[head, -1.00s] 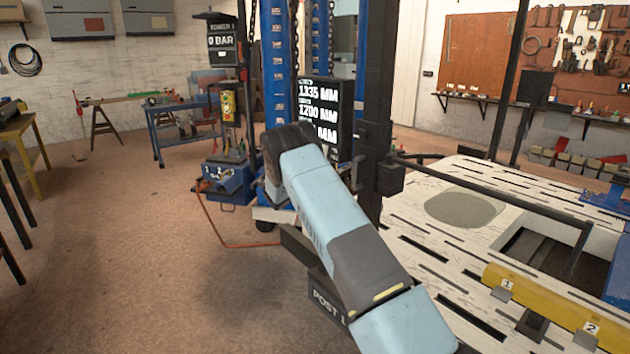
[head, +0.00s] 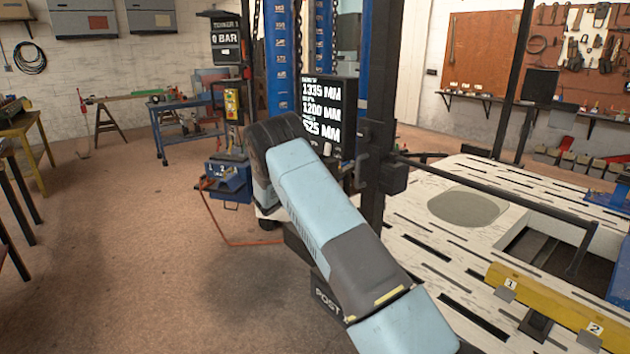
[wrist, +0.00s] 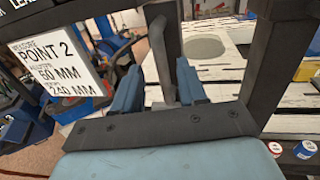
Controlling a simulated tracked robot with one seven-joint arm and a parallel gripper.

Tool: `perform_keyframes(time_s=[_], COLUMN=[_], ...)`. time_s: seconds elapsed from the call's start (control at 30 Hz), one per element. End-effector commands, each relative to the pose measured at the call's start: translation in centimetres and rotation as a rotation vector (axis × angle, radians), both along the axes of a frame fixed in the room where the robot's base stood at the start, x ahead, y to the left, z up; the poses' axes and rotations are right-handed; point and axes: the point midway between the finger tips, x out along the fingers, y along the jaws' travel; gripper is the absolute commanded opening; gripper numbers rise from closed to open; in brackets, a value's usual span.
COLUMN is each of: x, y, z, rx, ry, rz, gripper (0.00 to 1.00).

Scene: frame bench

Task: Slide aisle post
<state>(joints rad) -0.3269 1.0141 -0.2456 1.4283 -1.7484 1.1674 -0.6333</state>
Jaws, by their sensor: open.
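The dark aisle post (head: 374,200) stands upright at the near left corner of the pale slotted bench (head: 450,205), with a dark block partway up it. A low plate lettered POST (head: 325,298) is partly hidden by my arm. In the wrist view my gripper (wrist: 160,92) is open, its two blue fingers apart. A dark grey upright bar (wrist: 163,55) shows between the fingers, with a gap on at least the left side. I cannot tell whether it touches the right finger. My arm hides the gripper in the head view.
A black readout (head: 328,118) stands behind the post, near blue columns (head: 281,60). A long dark bar (head: 490,190) runs right from the post over the bench. A yellow beam (head: 550,305) lies at the near right. The floor at left is open.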

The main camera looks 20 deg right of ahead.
Motion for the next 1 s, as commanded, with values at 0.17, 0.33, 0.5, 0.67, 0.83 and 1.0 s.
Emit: perform_keyframes(time_s=[0.17,0.33,0.5,0.67,0.83,1.0], x=[-1.9,-3.2,-3.8,-3.9,-3.9,-4.4], y=[3.0,5.0,5.9,6.0,6.0,5.2], z=[-0.1,-0.1,-0.1,-0.1,-0.1,1.0], rx=[0.000,-0.001,0.001,0.001,0.001,0.032], ry=[0.001,0.001,0.001,0.001,0.001,-0.014], rz=[0.002,0.002,0.001,0.000,0.000,-0.023], gripper=[0.42,0.42,0.42,0.42,0.42,0.42])
